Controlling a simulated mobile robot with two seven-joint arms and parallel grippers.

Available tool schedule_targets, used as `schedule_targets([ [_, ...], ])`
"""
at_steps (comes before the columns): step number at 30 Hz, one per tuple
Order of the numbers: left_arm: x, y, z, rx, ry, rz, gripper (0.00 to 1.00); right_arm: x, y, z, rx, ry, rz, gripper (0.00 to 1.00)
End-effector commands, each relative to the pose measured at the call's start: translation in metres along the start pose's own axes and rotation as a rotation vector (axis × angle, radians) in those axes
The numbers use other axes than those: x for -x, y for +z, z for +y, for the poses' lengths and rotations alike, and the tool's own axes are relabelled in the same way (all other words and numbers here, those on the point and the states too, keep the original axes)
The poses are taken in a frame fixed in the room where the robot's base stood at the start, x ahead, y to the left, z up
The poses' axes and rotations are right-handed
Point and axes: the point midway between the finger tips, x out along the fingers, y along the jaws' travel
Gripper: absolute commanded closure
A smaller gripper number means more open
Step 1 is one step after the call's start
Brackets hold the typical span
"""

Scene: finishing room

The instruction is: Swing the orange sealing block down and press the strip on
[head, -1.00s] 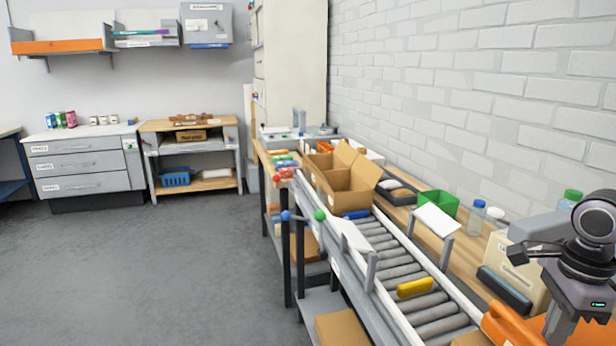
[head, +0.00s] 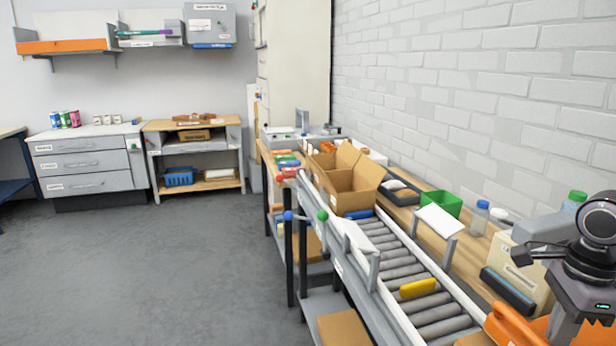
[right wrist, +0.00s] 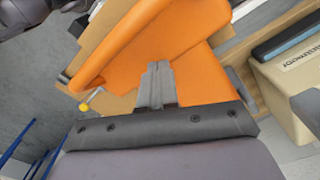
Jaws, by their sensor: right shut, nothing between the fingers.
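The orange sealing block (right wrist: 185,45) fills the upper middle of the right wrist view, above brown cardboard (right wrist: 112,22). It also shows at the lower right corner of the head view (head: 508,328), partly cut off by the frame. My right gripper (right wrist: 158,66) is shut and empty, its fingertips in front of the orange surface. I cannot tell whether they touch it. My right arm stands at the right edge of the head view. I cannot make out the strip. My left gripper is not in view.
A roller conveyor (head: 408,272) carries a yellow piece (head: 418,288) and, farther back, an open carton (head: 350,190). A green bin (head: 440,204) and bottle (head: 479,218) stand along the wall side. A cream box (head: 524,270) stands near my right arm. The floor at left is clear.

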Motion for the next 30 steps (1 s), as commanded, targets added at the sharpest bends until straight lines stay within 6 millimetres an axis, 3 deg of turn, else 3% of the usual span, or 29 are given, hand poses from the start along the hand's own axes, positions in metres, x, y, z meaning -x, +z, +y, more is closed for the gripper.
schedule_targets([
  [30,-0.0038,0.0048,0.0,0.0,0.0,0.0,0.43,-0.0087,0.0001,0.0,0.0,0.0,0.0,1.0],
])
